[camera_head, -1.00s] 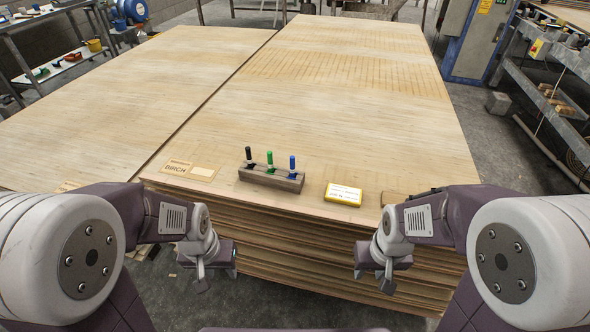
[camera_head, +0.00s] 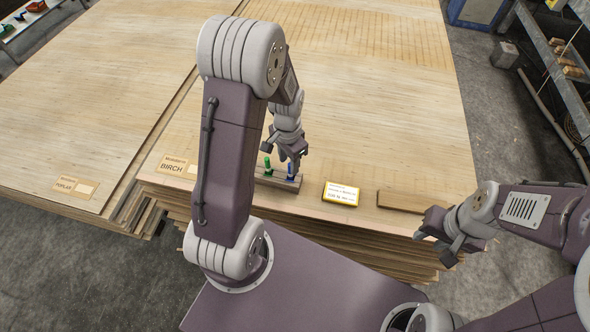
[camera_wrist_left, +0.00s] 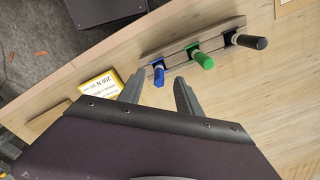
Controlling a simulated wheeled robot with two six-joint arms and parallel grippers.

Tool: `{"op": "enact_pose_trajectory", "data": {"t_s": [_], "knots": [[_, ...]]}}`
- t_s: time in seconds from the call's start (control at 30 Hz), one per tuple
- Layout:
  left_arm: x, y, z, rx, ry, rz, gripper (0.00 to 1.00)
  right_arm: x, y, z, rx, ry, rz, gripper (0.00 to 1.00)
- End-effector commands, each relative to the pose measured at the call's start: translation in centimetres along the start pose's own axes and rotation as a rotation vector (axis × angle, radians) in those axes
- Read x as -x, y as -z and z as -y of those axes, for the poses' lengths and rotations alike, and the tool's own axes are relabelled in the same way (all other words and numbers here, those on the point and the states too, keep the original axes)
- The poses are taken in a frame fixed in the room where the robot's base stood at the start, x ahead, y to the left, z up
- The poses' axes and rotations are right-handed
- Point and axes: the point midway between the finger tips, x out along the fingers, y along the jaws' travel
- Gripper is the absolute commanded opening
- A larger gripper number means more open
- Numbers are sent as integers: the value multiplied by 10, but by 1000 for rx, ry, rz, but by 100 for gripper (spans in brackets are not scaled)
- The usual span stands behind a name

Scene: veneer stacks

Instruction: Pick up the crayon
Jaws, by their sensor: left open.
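Black (camera_wrist_left: 250,41), green (camera_wrist_left: 202,60) and blue (camera_wrist_left: 158,75) crayons stand in a wooden block holder (camera_wrist_left: 150,54) on the veneer stack. In the head view the green (camera_head: 267,166) and blue (camera_head: 290,170) crayons show in the holder (camera_head: 282,183), and my left arm hides the black one. My left gripper (camera_head: 284,151) is open and empty above the holder's blue end. In the left wrist view its fingertips (camera_wrist_left: 157,88) lie either side of the blue crayon's line; I cannot tell whether they touch it. My right gripper (camera_head: 436,249) is open and empty off the stack's front right.
A yellow-edged label block (camera_head: 341,194) lies right of the holder, and a brown wooden piece (camera_head: 411,202) further right. A birch card (camera_head: 176,164) lies left. The veneer behind the holder is mostly clear.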

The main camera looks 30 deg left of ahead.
Motion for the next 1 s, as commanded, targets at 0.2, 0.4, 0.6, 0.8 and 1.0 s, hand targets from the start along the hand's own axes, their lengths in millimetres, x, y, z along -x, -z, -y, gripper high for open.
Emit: {"op": "enact_pose_trajectory", "data": {"t_s": [0.2, 0.4, 0.6, 0.8, 1.0], "knots": [[-13, 0, 0, 1, 0, 0, 41, -4, 0, 0, 0, 0, -1, 36], [-50, 1, -4, 0, -1, 2, 41, -14, -1, 0, 0, 0, -1, 36], [-63, 2, -3, 1, 0, -1, 41, -15, -1, 0, 0, 0, -1, 36], [-62, 2, -3, 1, 1, -1, 27, -15, -1, 0, 0, 0, -1, 36], [-62, 2, -3, 1, 1, -1, 0, -15, -1, 0, 0, 0, -1, 36]]}}
